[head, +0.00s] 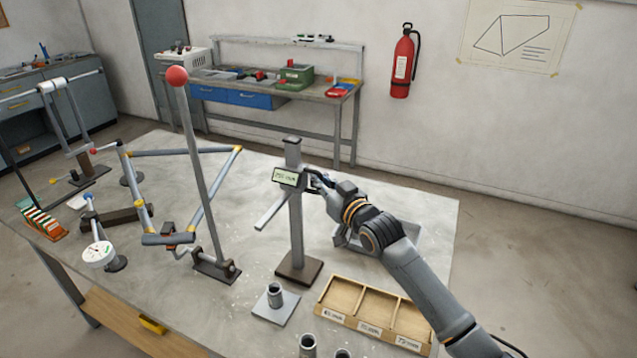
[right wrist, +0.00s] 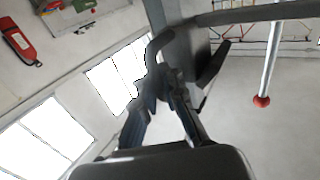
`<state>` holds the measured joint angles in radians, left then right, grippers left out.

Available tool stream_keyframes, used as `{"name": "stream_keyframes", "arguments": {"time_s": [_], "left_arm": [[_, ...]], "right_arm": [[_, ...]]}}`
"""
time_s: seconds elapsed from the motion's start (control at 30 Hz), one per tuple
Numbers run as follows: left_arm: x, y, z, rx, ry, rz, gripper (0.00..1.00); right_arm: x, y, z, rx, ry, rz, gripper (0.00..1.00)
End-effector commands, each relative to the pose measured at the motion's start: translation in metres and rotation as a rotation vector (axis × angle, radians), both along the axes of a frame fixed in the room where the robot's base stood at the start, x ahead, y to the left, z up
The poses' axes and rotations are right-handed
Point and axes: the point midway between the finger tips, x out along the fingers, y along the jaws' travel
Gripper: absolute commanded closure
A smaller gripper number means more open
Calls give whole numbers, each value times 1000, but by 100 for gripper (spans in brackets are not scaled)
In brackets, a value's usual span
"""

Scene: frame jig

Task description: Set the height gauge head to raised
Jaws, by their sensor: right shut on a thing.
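The height gauge stands upright on the table, with a grey post (head: 296,232) on a dark square base (head: 299,270). Its head (head: 287,177) carries a small lit display and sits high on the post, a little below the top; the reading is too small to tell. A flat measuring arm (head: 271,209) juts from the gauge toward the lower left. My right gripper (head: 315,181) is at the right side of the head, shut on its handle. In the right wrist view the fingers (right wrist: 165,82) close around the curved grey handle (right wrist: 158,46). My left gripper is out of view.
A tall lever with a red ball (head: 177,76) and a jointed bar frame (head: 150,239) stand left of the gauge. A wooden tray (head: 328,305) with labelled compartments and a plate with a cylinder (head: 275,295) lie in front. A grey tray (head: 345,240) is behind my right arm.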

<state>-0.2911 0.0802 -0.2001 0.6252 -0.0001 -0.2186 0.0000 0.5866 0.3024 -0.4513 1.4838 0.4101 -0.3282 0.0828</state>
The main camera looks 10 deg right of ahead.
Motion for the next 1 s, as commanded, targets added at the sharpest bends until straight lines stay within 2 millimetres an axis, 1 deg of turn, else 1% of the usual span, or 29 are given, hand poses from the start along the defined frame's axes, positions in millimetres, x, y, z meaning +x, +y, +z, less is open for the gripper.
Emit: {"name": "stream_keyframes", "arguments": {"time_s": [0.03, 0.23, 0.27, 0.3, 0.53, 0.6, 0.67, 0.77, 0.83, 1.0], "left_arm": [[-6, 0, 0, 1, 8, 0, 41], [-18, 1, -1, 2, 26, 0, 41], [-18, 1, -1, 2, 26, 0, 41], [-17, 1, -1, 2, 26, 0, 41], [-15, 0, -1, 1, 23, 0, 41], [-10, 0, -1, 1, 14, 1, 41], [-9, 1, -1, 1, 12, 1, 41], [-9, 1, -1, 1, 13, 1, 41], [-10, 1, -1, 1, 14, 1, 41], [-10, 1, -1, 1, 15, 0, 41]], "right_arm": [[0, -1, 6, 2, -13, -1, 100], [0, -1, 6, 2, -13, -2, 100], [1, -1, 6, 2, -13, -2, 87], [1, -1, 5, 2, -12, -2, 81], [0, -1, 3, 1, -8, -1, 81], [0, -1, 3, 1, -7, -1, 81], [-2, -1, 2, 0, -6, -1, 81], [-9, -5, 1, 0, -5, -1, 81], [-18, -8, 1, 1, -4, -1, 81], [-48, -21, 0, -1, -4, -1, 81]]}}
